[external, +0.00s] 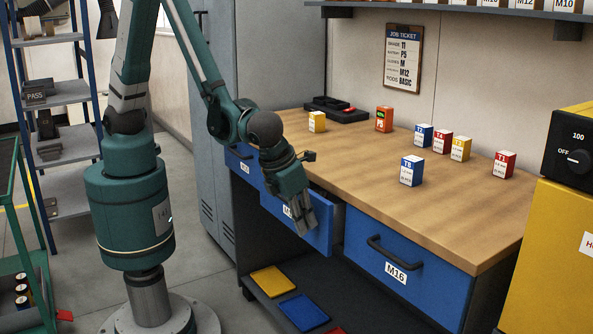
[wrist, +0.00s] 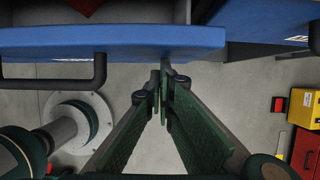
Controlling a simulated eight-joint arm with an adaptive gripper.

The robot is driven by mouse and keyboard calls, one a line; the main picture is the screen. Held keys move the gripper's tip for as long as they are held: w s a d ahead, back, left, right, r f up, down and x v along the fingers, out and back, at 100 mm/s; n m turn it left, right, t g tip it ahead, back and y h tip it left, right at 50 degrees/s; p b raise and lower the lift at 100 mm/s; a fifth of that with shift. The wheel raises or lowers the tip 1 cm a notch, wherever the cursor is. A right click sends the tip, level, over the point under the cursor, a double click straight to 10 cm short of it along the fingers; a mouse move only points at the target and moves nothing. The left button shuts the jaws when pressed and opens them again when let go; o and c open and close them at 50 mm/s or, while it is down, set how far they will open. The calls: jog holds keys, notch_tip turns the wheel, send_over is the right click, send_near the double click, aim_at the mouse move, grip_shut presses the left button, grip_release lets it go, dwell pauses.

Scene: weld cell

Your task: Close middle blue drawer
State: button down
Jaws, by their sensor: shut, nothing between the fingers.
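The middle blue drawer (external: 322,232) stands pulled out from the workbench; its label is partly hidden by my gripper. My gripper (external: 303,226) is shut and empty, pointing down at the drawer's front face. In the wrist view the shut fingertips (wrist: 164,72) are just below the blue drawer front (wrist: 120,36), right of a dark handle (wrist: 100,72). I cannot tell whether they touch the front. A red thing (wrist: 85,6) shows beyond the front's edge.
The right blue drawer labelled M16 (external: 430,278) and the left blue drawer (external: 243,168) look shut. Small labelled boxes (external: 411,171) stand on the wooden bench top (external: 345,155). Below is a dark shelf with coloured plates (external: 302,311). A yellow machine (external: 545,250) stands at right.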

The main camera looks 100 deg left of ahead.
jog(key=shift+w+a, duration=1.95)
jog(key=shift+a, duration=0.1)
jog(key=shift+s+d, duration=0.3)
jog(key=shift+d, duration=0.15)
jog(key=s+d, duration=0.2)
jog(key=p, duration=0.2)
send_near(317, 212)
jog(key=shift+s+d+f, duration=0.9)
jog(key=shift+s+f, duration=0.1)
jog(key=shift+s, duration=0.05)
